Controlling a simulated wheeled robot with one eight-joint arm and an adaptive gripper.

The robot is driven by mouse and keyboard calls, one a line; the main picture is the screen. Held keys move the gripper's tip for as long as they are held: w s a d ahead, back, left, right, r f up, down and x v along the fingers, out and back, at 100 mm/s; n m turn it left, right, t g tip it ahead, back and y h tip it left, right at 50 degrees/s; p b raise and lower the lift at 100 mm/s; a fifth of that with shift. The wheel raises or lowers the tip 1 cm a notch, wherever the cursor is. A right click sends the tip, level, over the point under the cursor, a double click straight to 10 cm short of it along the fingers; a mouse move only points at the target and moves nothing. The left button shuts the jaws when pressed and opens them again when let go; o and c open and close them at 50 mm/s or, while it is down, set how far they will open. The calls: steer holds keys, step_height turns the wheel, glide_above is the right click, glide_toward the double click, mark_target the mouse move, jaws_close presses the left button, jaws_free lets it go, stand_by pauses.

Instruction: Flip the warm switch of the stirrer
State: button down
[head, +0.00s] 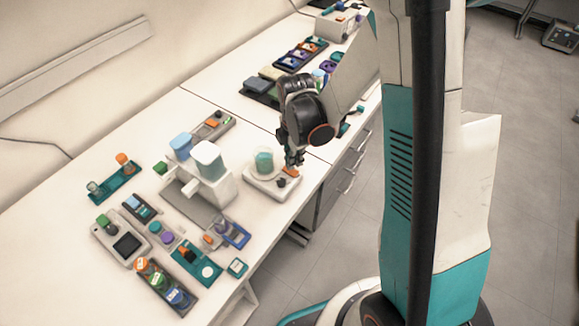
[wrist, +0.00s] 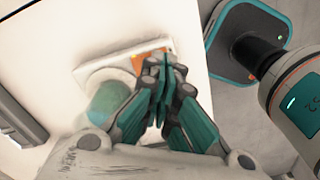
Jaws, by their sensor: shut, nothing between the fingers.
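The stirrer (head: 262,186) is a low white device near the front edge of the bench, with a beaker of teal liquid (head: 264,160) on its plate. An orange switch (head: 291,172) sits on its right part. My gripper (head: 291,162) is shut and empty, pointing down close to the switch. In the wrist view, the teal fingers (wrist: 163,70) lie together beside the orange switch (wrist: 138,62) and partly cover it. The stirrer (wrist: 88,74) and beaker (wrist: 108,104) show to their left. I cannot tell whether the fingers touch the switch, or its position.
A white apparatus with a blue-topped container (head: 207,160) stands left of the stirrer. Several small trays and devices, including a box with a dark screen (head: 126,243), lie at the front left. A drawer unit (head: 340,185) is under the bench. The floor right of it is open.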

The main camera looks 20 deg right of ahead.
steer(key=shift+r+p, duration=1.05)
steer(key=shift+r, duration=0.85)
step_height(320, 180, up, 14)
steer(key=m+t, duration=0.3)
steer(key=m, duration=0.6)
glide_above(294, 172)
steer(key=s, duration=0.5)
steer(key=s+r+m+t, duration=0.4)
steer(key=s+r+m, duration=0.4)
steer(key=s+m, duration=0.2)
